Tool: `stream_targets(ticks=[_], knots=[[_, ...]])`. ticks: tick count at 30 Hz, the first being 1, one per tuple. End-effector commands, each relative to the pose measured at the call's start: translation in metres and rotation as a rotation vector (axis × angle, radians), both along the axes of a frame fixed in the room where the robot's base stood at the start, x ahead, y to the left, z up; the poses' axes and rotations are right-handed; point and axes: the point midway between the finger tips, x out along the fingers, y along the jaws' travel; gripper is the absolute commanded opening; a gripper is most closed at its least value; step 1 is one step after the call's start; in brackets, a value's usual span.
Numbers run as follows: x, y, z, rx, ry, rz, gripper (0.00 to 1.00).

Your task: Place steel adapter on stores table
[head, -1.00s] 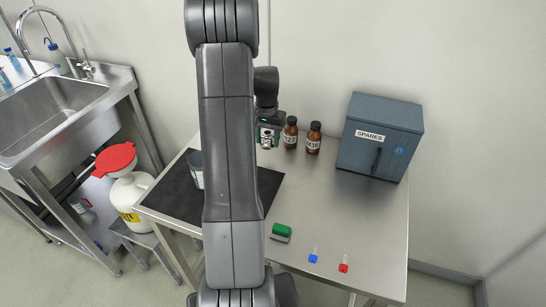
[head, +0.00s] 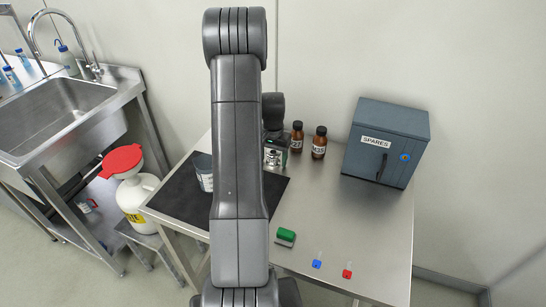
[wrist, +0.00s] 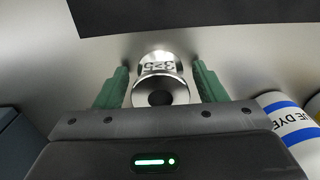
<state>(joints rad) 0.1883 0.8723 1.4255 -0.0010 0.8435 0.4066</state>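The steel adapter (head: 273,157) is a shiny cylinder with a dark-lettered label and a dark round opening at its near end in the wrist view (wrist: 160,82). It appears to stand on the bare metal of the stores table (head: 340,215), beside the black mat and left of the brown bottles. My gripper (wrist: 160,85) has its two green fingers on either side of the adapter, with a narrow gap showing on each side. In the head view my arm hides part of the table and most of the gripper.
Two brown bottles (head: 319,143) and the grey SPARES cabinet (head: 385,144) stand at the back. A green-topped block (head: 286,236), a blue tag (head: 316,264) and a red tag (head: 347,271) lie in front. The right middle is clear.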

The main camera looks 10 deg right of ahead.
Motion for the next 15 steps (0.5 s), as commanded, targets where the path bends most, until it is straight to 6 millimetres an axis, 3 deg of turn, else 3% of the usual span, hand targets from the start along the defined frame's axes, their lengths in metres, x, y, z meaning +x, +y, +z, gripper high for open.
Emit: stream_targets(ticks=[10,15], knots=[[0.0,0.0,0.003,0.0,0.0,0.0,0.69],[0.001,0.0,0.021,-0.001,-0.004,0.0,0.69]])
